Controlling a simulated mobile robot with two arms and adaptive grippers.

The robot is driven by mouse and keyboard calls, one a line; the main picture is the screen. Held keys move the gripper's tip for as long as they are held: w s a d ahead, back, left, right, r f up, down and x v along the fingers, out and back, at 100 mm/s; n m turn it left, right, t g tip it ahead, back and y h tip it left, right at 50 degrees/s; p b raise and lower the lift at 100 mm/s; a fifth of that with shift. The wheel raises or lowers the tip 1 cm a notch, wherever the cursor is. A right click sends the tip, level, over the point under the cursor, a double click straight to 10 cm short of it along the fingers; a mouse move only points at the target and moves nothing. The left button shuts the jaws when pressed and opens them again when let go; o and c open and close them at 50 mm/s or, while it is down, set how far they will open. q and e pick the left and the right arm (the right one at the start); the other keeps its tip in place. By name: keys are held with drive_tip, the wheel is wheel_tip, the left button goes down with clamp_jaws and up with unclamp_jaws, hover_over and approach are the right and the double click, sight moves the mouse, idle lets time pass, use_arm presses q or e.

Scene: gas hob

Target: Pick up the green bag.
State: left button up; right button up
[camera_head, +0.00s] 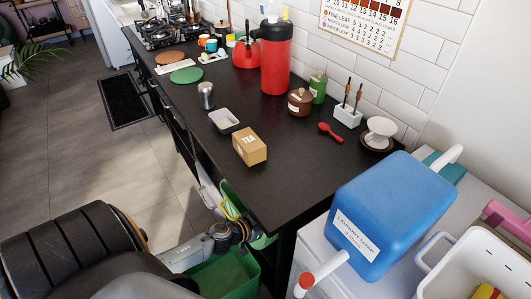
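A green item (231,192), which looks like the green bag, hangs at the front side of the black counter, near its near corner. Yellow shows beside it. My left arm comes in from the lower left, and its gripper (240,229) is at the lower part of this green item, overlapping it in view. I cannot tell whether they touch, or whether the fingers are open or shut. Below the gripper is a larger green open-topped shape (222,278), partly hidden by my arm; I cannot tell whether it is a bag or a bin. My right gripper is not in view.
The black counter (205,130) holds a tea box (250,146), a small tray (224,121), a red flask (276,62) and a red kettle (246,52). A blue laundry soap container (395,210) stands at right beside a white basin (480,265).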

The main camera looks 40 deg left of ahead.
use_arm(q)
drive_tip(key=shift+s, duration=0.1)
drive_tip(key=shift+c, duration=0.5)
clamp_jaws()
drive_tip(key=shift+r+p, duration=0.25)
drive_tip(key=shift+p, duration=0.1)
